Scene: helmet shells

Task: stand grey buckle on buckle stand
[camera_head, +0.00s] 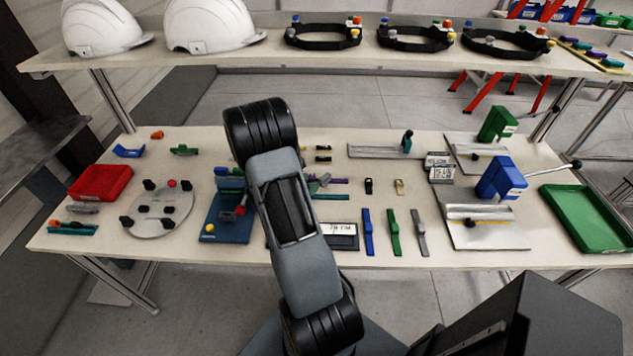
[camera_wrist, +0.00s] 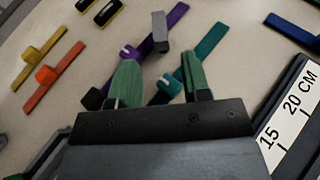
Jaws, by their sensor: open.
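My gripper (camera_wrist: 158,82) is open in the wrist view, with its two green fingertips apart and nothing held between them. A small grey block (camera_wrist: 159,32), which looks like the grey buckle, is just beyond the fingertips. It overlaps a purple strip (camera_wrist: 176,18) in the picture; I cannot tell whether they touch. A teal strip (camera_wrist: 209,44) with a raised teal block lies close by, partly behind the right finger. In the head view my arm hides the gripper. I cannot tell for sure which object is the buckle stand.
An orange strip (camera_wrist: 48,88) lies left in the wrist view, and a marked scale plate (camera_wrist: 297,105) lies right. In the head view, blue (camera_head: 367,232), green (camera_head: 393,233) and grey (camera_head: 418,233) strips lie right of my arm. A green tray (camera_head: 588,247) is far right.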

